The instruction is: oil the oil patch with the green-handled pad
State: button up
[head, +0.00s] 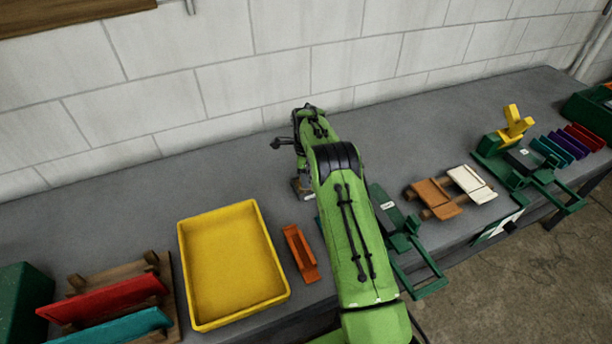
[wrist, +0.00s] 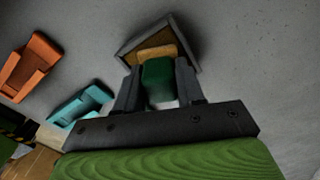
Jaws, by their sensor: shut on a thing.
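My gripper (wrist: 158,88) is shut on the green handle (wrist: 158,75) in the wrist view. A tan pad (wrist: 157,52) shows at the far end of the handle. Behind the pad is a grey-rimmed square frame (wrist: 188,45) with a brown inside. The pad overlaps the frame in this view; I cannot tell whether it touches. In the head view my arm hides most of the gripper and pad. I cannot make out for certain which surface is the oil patch.
An orange holder (head: 301,253) and a teal piece (wrist: 82,103) lie near my gripper. A yellow tray (head: 232,265) and a rack with a red panel (head: 105,300) stand left. Right are green fixtures (head: 408,240) and brown and white panels (head: 470,183). A block wall runs behind.

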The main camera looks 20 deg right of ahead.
dwell(0.3)
notch_tip(320, 180, up, 7)
jog(key=p, duration=0.5)
jog(key=shift+r, duration=0.1)
jog(key=shift+f, duration=0.25)
dwell(0.4)
